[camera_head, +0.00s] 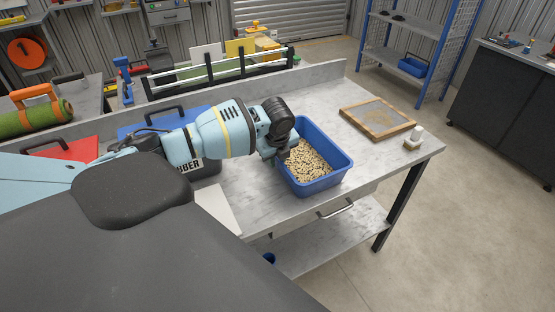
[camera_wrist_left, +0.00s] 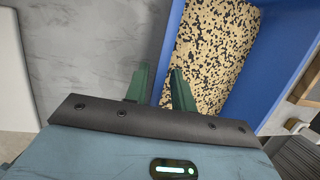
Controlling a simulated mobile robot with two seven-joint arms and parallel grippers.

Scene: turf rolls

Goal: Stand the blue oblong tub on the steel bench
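The blue oblong tub (camera_head: 325,181), filled with speckled tan and black granules, stands upright on the grey, mottled metal-looking bench (camera_head: 266,208), close to its front edge. My left gripper (camera_head: 284,158) reaches down at the tub's left wall. In the left wrist view its two green fingers (camera_wrist_left: 160,84) are apart, one outside and one inside the tub wall (camera_wrist_left: 172,45). A narrow gap seems to show between the outer finger and the wall. The arm hides part of the tub's left side in the head view. My right gripper is not in view.
A wood-framed panel (camera_head: 377,118) and a small white-topped item (camera_head: 414,138) lie right of the tub. A blue case (camera_head: 150,125) and a red case (camera_head: 62,149) are at left. A blue-framed shelf (camera_head: 450,50) stands behind. Bare bench lies behind the tub.

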